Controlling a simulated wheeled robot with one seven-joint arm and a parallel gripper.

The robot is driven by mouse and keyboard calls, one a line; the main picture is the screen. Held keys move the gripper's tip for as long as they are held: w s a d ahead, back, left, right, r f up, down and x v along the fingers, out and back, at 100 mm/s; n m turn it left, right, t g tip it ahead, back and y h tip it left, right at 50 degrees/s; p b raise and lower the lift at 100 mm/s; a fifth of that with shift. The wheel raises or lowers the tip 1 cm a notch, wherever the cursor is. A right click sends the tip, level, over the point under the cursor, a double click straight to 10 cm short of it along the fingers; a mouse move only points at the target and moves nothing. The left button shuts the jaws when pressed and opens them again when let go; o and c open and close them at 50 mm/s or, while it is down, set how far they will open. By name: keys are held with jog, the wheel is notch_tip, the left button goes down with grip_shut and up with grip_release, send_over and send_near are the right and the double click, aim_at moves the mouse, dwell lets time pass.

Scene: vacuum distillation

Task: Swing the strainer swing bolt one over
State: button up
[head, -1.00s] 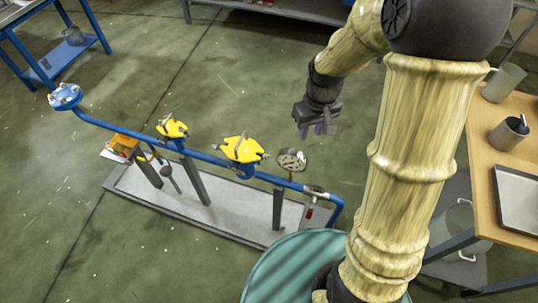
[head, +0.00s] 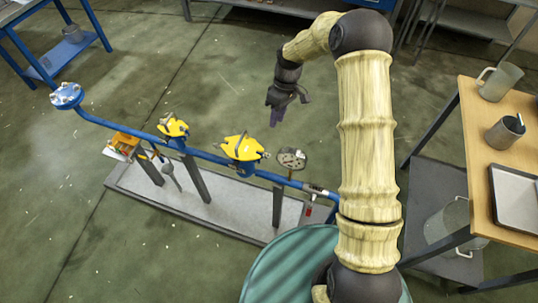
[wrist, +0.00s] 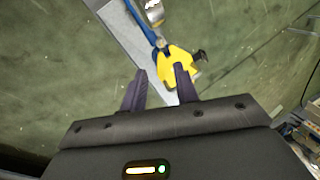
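Two yellow-capped housings sit on the blue pipe (head: 210,157) in the head view, a nearer one (head: 242,148) and a farther one (head: 173,127). Small grey bolts or arms show around their yellow covers, too small to tell apart as swing bolts. My gripper (head: 276,115) is in the air beyond and to the right of the nearer housing, apart from it. In the wrist view, the two dark fingers (wrist: 158,88) are spread with nothing between them. A yellow cover (wrist: 179,62) with a dark knob lies below and ahead, partly hidden by the right finger.
A round gauge (head: 291,159) stands on the pipe right of the nearer housing. A red-handled valve (head: 309,210) is farther right. A wooden table (head: 493,130) with jugs and a tray stands at right. Open floor lies behind the pipe.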

aim_at(269, 155)
jog(key=p+x, duration=0.3)
jog(key=x, duration=1.4)
jog(key=shift+f, duration=0.15)
jog(key=shift+c, duration=0.2)
jog(key=shift+a, duration=0.1)
grip_shut()
